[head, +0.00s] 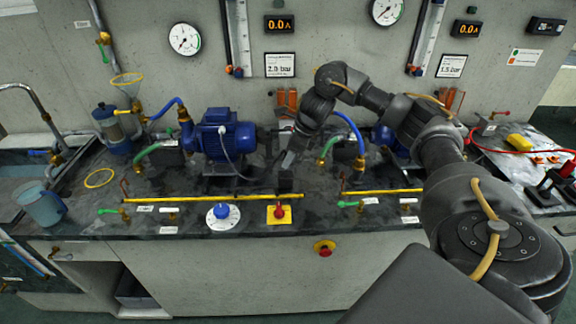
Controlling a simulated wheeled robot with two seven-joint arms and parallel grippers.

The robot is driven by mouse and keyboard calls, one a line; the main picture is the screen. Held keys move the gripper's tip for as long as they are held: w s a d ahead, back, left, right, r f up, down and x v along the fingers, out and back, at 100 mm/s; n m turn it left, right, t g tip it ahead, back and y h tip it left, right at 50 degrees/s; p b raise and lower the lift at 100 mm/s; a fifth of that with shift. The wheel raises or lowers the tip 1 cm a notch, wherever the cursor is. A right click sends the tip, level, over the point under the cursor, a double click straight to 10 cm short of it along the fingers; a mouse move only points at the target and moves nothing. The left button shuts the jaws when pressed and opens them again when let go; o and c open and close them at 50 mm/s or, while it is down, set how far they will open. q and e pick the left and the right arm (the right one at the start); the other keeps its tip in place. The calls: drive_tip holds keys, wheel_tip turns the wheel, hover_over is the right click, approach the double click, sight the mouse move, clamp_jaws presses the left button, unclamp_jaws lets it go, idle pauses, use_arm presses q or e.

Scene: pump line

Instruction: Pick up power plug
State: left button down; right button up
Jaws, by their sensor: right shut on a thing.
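My right gripper (289,163) points down over the black bench top, to the right of the left blue pump motor (222,137). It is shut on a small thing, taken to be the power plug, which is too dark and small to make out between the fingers. A pale cable (228,155) hangs from the motor and curves down to the bench. A small dark block (286,185) stands just below the gripper, behind the red switch. I cannot tell whether the held thing touches it. My left gripper is out of view.
A blue dial (221,211) and a red switch on a yellow plate (279,213) sit at the front edge. Yellow rails (205,199) run along the bench. A blue jug (42,204) stands at the left. Hoses and valves crowd the back.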

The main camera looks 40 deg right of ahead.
drive_tip(key=s+a+r+p, duration=0.1)
drive_tip(key=s+a+r, duration=0.5)
drive_tip(key=s, duration=0.3)
drive_tip(key=shift+p, duration=0.3)
